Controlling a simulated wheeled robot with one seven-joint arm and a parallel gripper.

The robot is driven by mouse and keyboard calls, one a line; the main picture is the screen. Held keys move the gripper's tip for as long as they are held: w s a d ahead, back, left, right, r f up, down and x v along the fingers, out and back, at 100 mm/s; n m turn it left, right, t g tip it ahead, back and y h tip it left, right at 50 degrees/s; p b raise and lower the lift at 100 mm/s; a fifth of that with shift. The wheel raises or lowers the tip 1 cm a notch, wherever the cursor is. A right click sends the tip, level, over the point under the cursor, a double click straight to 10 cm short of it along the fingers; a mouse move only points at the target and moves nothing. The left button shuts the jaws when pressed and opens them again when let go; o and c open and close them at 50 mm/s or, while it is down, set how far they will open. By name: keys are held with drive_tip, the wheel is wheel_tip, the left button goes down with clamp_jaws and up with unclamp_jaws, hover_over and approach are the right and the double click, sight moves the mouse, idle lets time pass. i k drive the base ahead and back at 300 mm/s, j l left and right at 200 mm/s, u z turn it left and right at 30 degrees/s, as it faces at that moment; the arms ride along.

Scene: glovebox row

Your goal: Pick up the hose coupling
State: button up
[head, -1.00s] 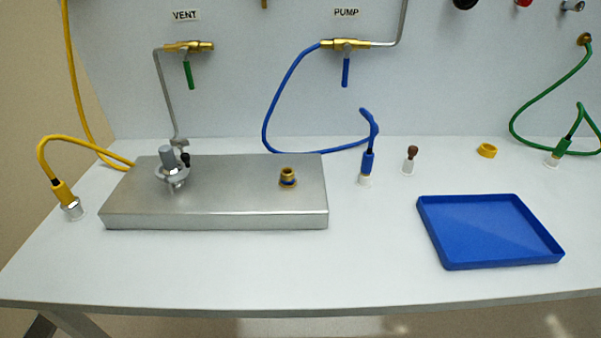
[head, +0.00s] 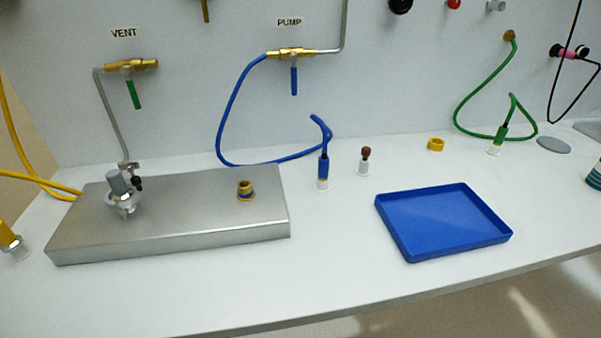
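Three hoses end in couplings that stand on the white bench in the head view. The blue coupling (head: 323,168) stands upright right of the metal block (head: 180,232), on the blue hose (head: 226,117) from the PUMP valve. The green coupling (head: 500,135) stands at the back right on a green hose (head: 468,98). The yellow coupling (head: 10,240) stands at the left edge, left of the block. My gripper is not in view.
A blue tray (head: 440,225) lies at the front right. A small brown-topped vial (head: 364,161) stands right of the blue coupling, and a yellow ring (head: 436,144) lies farther back. A clamp fitting (head: 121,195) rises from the block. The bench front is clear.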

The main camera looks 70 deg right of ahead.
sight(323, 167)
drive_tip(key=k+l+z, duration=0.5)
drive_tip(key=k+l, duration=0.45)
drive_tip(key=l, duration=0.1)
